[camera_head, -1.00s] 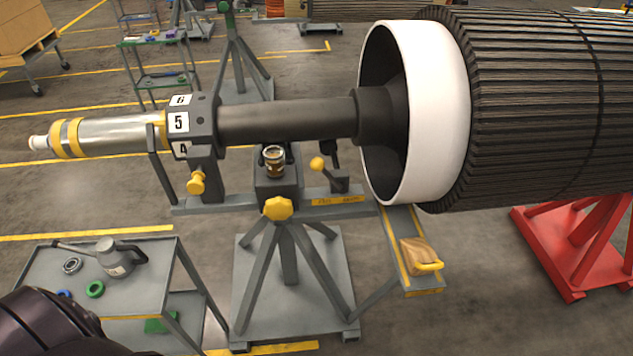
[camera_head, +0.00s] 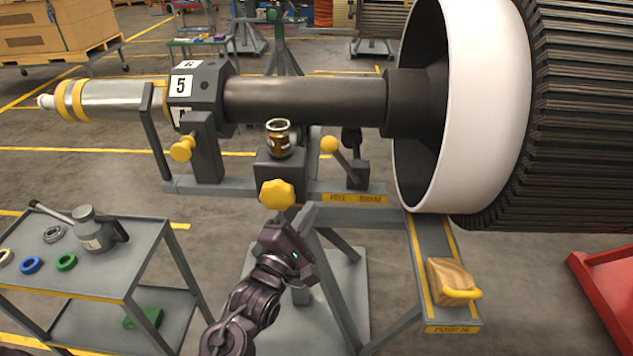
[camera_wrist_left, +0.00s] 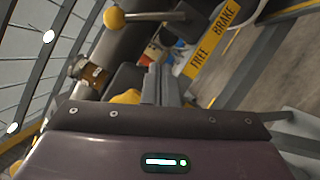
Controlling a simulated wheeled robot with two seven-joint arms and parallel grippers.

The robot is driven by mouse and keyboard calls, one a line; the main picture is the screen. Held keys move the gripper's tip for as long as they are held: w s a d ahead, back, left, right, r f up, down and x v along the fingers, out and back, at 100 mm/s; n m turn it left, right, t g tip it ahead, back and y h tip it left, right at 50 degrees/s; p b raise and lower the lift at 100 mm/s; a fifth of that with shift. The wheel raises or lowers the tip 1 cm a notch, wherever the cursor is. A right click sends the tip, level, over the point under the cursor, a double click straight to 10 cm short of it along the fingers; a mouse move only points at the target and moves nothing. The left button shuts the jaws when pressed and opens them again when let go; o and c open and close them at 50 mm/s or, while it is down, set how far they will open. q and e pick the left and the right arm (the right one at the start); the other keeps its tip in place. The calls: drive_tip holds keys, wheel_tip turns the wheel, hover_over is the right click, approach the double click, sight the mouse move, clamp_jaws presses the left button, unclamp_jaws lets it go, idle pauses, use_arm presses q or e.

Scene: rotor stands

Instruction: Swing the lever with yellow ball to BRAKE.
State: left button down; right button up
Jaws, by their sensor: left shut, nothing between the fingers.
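The lever with the yellow ball (camera_head: 329,145) stands on the stand's beam, tilted left, with its ball on the FREE side. The label plate (camera_head: 345,199) below reads FREE at left and BRAKE at right. In the left wrist view the yellow ball (camera_wrist_left: 114,18) is at top left, and the label plate (camera_wrist_left: 209,53) is at upper right. My left gripper (camera_head: 303,216) is shut and empty, below and in front of the lever and apart from it. Its shut fingers also show in the left wrist view (camera_wrist_left: 161,84). My right gripper is not in view.
A yellow star knob (camera_head: 277,193) is just left of my left gripper, under a small jar (camera_head: 279,138). The black shaft (camera_head: 300,99) runs above the lever. The white-rimmed rotor (camera_head: 487,100) is close at right. A cart (camera_head: 130,262) stands at left.

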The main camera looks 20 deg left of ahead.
sight(343, 163)
use_arm(q)
drive_tip(key=r, duration=0.1)
drive_tip(key=r+n, duration=0.1)
drive_tip(key=s+r, duration=0.1)
drive_tip(key=shift+a+r+t, duration=0.15)
drive_tip(key=shift+a+t, duration=0.15)
drive_tip(key=shift+t, duration=0.1)
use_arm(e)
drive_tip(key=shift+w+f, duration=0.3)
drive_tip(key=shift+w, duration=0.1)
use_arm(q)
drive_tip(key=p+x, duration=0.1)
drive_tip(key=x, duration=0.9)
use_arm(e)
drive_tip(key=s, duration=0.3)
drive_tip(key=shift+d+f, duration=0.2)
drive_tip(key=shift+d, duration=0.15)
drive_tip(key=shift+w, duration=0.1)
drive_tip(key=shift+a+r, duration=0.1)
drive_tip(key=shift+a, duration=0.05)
